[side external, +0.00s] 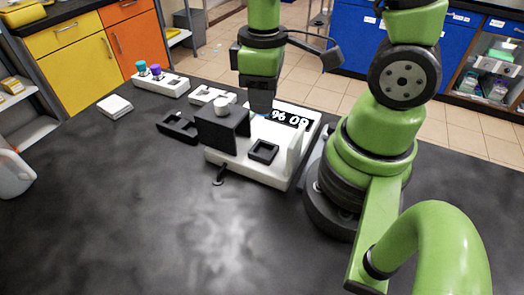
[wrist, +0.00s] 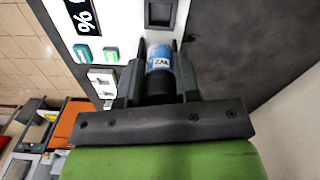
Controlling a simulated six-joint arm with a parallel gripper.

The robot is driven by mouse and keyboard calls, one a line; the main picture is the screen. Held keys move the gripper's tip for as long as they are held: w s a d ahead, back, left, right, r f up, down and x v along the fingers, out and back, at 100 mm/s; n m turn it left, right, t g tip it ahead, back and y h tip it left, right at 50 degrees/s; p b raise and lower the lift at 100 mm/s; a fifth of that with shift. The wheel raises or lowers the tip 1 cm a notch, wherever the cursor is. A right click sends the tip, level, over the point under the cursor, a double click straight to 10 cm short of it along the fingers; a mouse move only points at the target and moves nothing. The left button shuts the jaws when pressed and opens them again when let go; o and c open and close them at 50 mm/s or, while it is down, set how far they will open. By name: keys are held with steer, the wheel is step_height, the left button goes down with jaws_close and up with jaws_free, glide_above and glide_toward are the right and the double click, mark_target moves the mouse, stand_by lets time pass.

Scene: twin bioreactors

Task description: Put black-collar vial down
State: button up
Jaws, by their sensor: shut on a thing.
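My gripper (wrist: 157,62) is shut on a vial (wrist: 159,62) with a blue label and a dark collar end toward my palm. The vial lies between the two dark fingers, its lighter end pointing away from the palm. In the side view my gripper (side external: 262,105) points down over the white bioreactor unit (side external: 243,168), behind its black box; the vial is mostly hidden there. A black square recess (wrist: 160,12) in the unit shows beyond the fingertips, and also in the side view (side external: 263,152). Whether the vial touches the unit cannot be told.
A white rack (side external: 172,88) holds teal- and purple-capped vials at the back left. A smaller white rack (side external: 212,96), a black tray (side external: 178,127) and a white square block (side external: 115,106) stand left of the unit. The front table is clear.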

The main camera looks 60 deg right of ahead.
steer(key=shift+s+f, duration=0.1)
steer(key=shift+s, duration=0.05)
steer(key=shift+f, duration=4.75)
steer(key=shift+f, duration=0.2)
steer(key=o, duration=0.9)
